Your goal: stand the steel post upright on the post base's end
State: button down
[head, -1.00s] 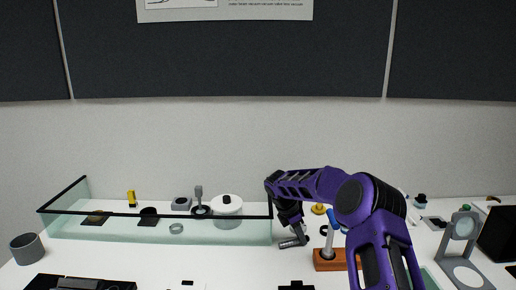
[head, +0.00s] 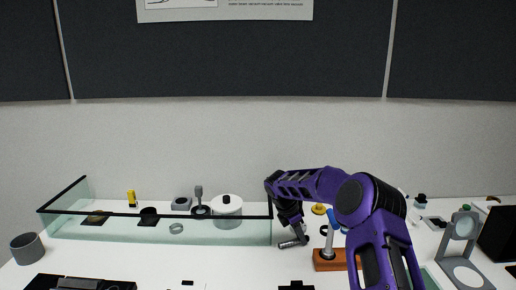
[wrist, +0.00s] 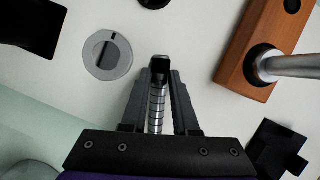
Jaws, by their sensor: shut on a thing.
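The steel post (head: 291,243) is a shiny grey cylinder. It is tilted near horizontal at my gripper (head: 299,236), just right of the clear enclosure in the head view. In the wrist view my gripper (wrist: 160,80) is shut on the post (wrist: 156,108), a ribbed metal rod between its fingers with a dark end. I cannot tell for sure which part is the post base. A black piece with a raised block lies at the front edge in the head view (head: 296,286) and at the lower right in the wrist view (wrist: 278,148).
A wooden block (wrist: 253,45) with a pale rod in it stands right of my gripper. A grey slotted disc (wrist: 108,55) lies nearby in the wrist view. The clear enclosure (head: 150,230) with a black rim is on the left.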

jog(key=shift+r, duration=0.1)
jog(key=shift+r+p, duration=1.35)
jog(key=shift+r, duration=0.3)
jog(key=shift+r+p, duration=0.35)
jog(key=shift+r, duration=0.95)
